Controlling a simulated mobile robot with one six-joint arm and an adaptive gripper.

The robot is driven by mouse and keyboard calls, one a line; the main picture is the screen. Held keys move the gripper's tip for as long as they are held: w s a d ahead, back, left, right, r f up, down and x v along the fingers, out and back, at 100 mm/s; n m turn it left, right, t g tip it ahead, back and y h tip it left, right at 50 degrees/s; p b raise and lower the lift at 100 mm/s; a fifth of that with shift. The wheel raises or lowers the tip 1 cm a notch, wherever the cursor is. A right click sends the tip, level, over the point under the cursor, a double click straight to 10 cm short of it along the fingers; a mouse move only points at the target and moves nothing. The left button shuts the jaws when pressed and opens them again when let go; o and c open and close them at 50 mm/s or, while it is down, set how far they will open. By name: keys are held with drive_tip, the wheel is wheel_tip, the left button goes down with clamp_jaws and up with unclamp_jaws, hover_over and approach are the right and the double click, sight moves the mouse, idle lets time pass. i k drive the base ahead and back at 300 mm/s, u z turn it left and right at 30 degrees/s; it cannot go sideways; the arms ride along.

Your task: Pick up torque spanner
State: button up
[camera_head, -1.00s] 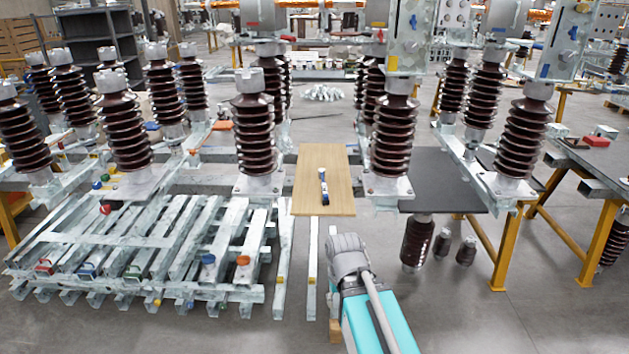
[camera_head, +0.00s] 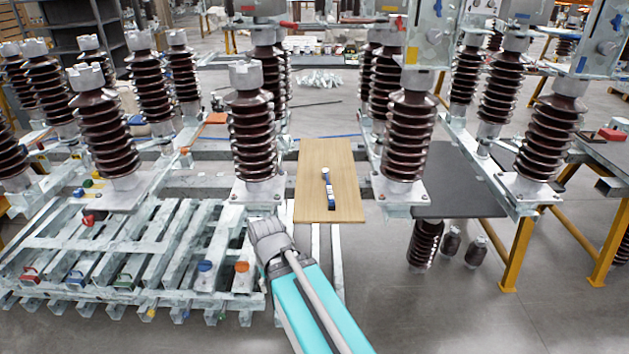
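A small blue and white tool (camera_head: 327,186), which looks like the torque spanner, lies lengthwise on a light wooden board (camera_head: 346,205) in the middle of the view. Nothing covers it. My gripper (camera_head: 266,232) is at the end of my turquoise arm, below and left of the board in the picture. It is apart from the tool. The fingers are too small and turned away to tell whether they are open or shut.
Brown ribbed insulators stand on both sides of the board, with close ones at left (camera_head: 252,140) and right (camera_head: 409,140). A pallet of metal bars (camera_head: 150,250) lies at lower left. A dark table top (camera_head: 450,185) is at right. Grey floor is clear at lower right.

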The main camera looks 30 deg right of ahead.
sight(325, 172)
drive_tip(key=z, duration=0.25)
drive_tip(key=i, duration=0.9)
drive_tip(key=z, duration=0.65)
